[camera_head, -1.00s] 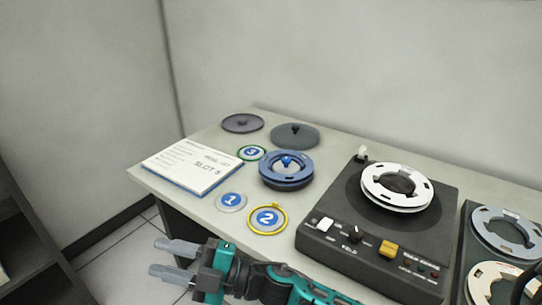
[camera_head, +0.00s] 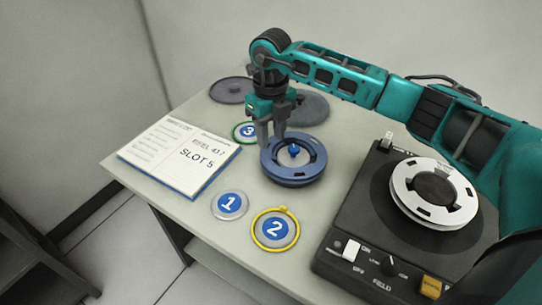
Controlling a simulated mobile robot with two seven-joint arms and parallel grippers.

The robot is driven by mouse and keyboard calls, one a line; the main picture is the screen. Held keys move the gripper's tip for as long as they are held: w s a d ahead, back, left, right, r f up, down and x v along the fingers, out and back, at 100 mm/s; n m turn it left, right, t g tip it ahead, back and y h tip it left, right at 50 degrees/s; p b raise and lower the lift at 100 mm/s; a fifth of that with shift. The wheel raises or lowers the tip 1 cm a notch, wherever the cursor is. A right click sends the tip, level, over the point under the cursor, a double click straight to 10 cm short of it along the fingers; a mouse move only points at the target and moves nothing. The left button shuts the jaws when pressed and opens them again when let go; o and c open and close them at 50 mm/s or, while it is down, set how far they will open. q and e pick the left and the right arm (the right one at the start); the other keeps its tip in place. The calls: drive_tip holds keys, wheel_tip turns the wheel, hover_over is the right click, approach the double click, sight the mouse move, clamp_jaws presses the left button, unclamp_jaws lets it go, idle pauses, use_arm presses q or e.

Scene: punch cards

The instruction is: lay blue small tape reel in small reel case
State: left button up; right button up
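My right gripper (camera_head: 272,142) points down at the far-left rim of this reel. Its two fingers look a little apart, with nothing clearly pinched between them. The fingertips overlap the rim in the picture, and I cannot tell whether they touch it. Two round dark grey pieces, one at the back left (camera_head: 232,91) and one behind the gripper (camera_head: 311,107), could be case parts; I cannot tell which. My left gripper is not in view.
An open booklet marked "SLOT 5" (camera_head: 180,155) lies at the left. Numbered discs 1 (camera_head: 229,205), 2 (camera_head: 275,229) and 3 (camera_head: 245,132) lie around the reel. A tape deck with a white reel (camera_head: 402,190) stands at the right. My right arm spans the back right.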

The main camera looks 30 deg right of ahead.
sight(271, 166)
drive_tip(key=shift+s+f+b, duration=0.1)
drive_tip(key=shift+f+b, duration=0.2)
drive_tip(key=shift+f, duration=0.55)
wheel_tip(271, 166, down, 8)
drive_tip(key=b, duration=0.4)
drive_tip(key=shift+r+b, duration=0.25)
drive_tip(key=shift+b, duration=0.15)
drive_tip(key=shift+c, duration=1.4)
clamp_jaws()
drive_tip(key=shift+r, duration=0.2)
